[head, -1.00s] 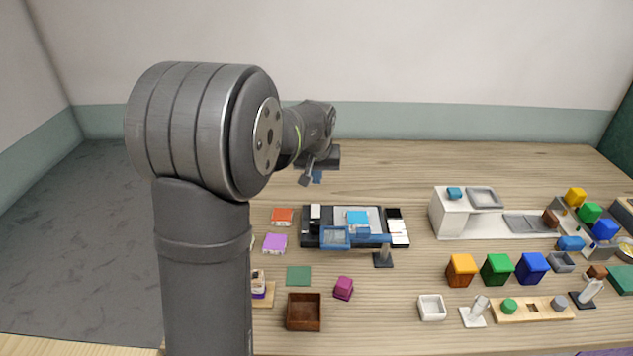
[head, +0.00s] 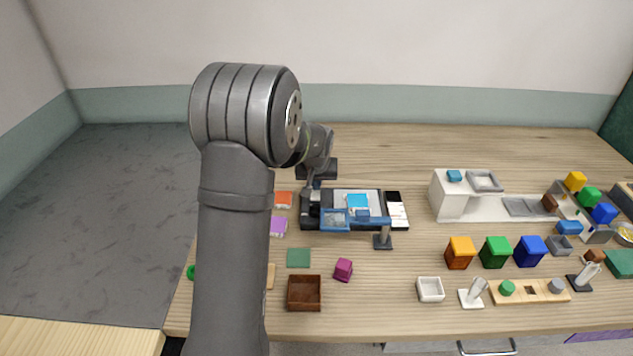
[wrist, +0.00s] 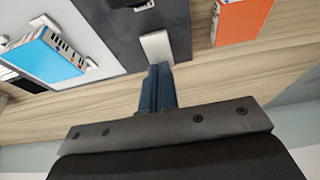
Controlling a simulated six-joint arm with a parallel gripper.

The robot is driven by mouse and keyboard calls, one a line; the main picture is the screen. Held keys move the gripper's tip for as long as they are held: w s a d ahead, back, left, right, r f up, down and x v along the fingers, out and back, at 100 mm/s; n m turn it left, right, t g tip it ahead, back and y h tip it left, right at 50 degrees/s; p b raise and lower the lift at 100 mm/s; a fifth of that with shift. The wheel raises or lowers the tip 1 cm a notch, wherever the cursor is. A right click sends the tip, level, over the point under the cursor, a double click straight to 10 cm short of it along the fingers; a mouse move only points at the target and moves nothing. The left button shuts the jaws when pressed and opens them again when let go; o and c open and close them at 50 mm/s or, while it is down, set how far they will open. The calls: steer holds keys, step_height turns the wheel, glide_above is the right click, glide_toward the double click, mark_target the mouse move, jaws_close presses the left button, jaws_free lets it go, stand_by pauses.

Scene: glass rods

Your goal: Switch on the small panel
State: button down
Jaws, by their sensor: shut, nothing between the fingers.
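The small panel is a black base (head: 306,224) with a pale flat plate (head: 378,199), right of my arm in the head view. In the wrist view the dark base (wrist: 110,37) and pale plate (wrist: 92,25) show at the top. A white rocker-like piece (wrist: 157,50) sits on the base near its edge. My gripper (wrist: 159,70) is shut and empty, its dark blue fingertips right at this white piece; I cannot tell whether they touch.
A blue block (head: 357,201) lies on the plate; a blue-framed lens on a stand (head: 335,219) hangs in front. An orange block (head: 284,199) and a purple block (head: 278,226) lie to the left. A white bench unit (head: 447,196) stands to the right.

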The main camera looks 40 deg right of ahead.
steer(key=shift+w+d+f, duration=0.1)
steer(key=shift+d+f, duration=0.05)
steer(key=shift+f, duration=0.05)
stand_by(0.3)
steer(key=shift+s+a, duration=0.65)
steer(key=v, duration=1.4)
steer(key=shift+w+d, duration=0.25)
steer(key=shift+d, duration=0.05)
